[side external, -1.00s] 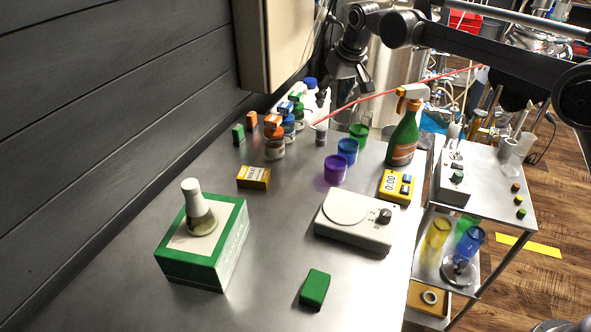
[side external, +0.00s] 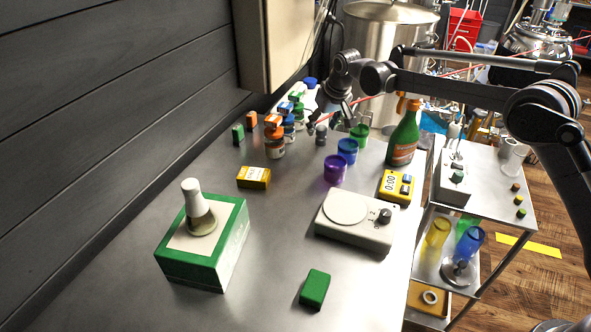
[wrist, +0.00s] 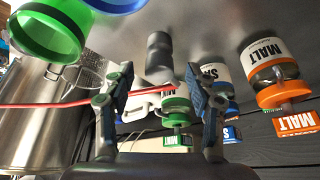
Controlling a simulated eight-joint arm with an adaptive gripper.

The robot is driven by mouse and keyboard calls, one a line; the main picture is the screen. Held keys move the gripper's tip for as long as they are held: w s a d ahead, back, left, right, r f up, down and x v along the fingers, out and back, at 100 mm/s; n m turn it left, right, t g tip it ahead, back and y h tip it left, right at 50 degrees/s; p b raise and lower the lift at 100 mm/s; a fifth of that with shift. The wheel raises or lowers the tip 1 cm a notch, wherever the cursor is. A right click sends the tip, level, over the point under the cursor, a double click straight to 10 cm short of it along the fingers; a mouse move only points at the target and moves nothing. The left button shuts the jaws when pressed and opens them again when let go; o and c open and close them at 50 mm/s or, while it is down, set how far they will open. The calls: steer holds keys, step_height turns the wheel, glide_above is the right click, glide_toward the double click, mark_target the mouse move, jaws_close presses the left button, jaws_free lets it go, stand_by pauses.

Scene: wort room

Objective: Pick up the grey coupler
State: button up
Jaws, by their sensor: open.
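The grey coupler (side external: 320,136) is a small, dark grey upright cylinder on the steel table, between the jars and the blue cup. It also shows in the wrist view (wrist: 158,55), ahead of the space between my fingers, with its full outline in sight. My gripper (side external: 330,118) is open and empty, just above and close to the coupler in the side view. In the wrist view my gripper (wrist: 157,88) has its two fingers spread wide, one on each side of the coupler's line. I see no contact with it.
Jars with orange, blue and green lids (side external: 275,143) stand left of the coupler. Purple (side external: 335,169), blue (side external: 347,150) and green (side external: 359,132) cups stand to its right. A green spray bottle (side external: 403,138) is farther right. A thin red line (wrist: 50,105) crosses near my fingers.

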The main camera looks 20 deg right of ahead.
steer(key=shift+x, duration=0.9)
jaws_close()
